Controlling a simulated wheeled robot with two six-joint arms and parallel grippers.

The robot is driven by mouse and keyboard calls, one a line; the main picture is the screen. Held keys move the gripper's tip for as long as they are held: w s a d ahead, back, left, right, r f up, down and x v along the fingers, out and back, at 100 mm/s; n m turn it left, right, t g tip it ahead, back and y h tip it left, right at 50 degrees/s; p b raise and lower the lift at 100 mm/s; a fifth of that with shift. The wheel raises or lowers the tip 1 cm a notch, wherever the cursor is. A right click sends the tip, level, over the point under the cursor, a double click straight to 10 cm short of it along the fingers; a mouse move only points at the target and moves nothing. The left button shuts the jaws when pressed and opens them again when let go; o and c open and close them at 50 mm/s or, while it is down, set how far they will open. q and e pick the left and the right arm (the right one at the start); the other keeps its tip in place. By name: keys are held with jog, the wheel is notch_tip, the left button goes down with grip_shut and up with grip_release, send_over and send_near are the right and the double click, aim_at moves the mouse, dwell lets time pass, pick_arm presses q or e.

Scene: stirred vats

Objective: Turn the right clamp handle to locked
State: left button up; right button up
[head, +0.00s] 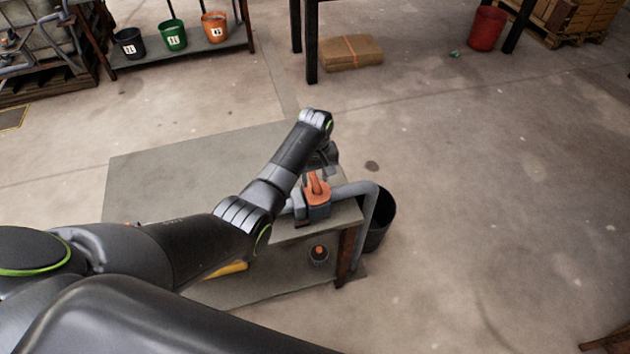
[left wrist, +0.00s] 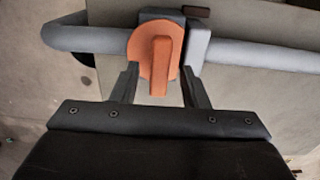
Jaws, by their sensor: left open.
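The clamp with an orange handle (head: 317,187) sits on a grey pipe at the right end of the table. In the left wrist view its orange handle (left wrist: 160,62) is a round disc with a raised bar. The bar runs up and down in that picture, across the line of the pipe. My left gripper (head: 325,166) is at the clamp. Its open fingers (left wrist: 158,68) are on either side of the handle's bar, with gaps visible between bar and fingers. My right gripper is not in view.
The grey pipe (head: 352,189) bends down over the table's (head: 190,152) right end toward a black bucket (head: 379,222). A dark object with an orange top (head: 318,253) stands on the lower shelf. A yellow item (head: 228,269) is partly hidden by my arm. Floor to the right is clear.

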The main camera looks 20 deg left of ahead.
pick_arm(q)
jog(key=shift+f, duration=1.25)
grip_shut()
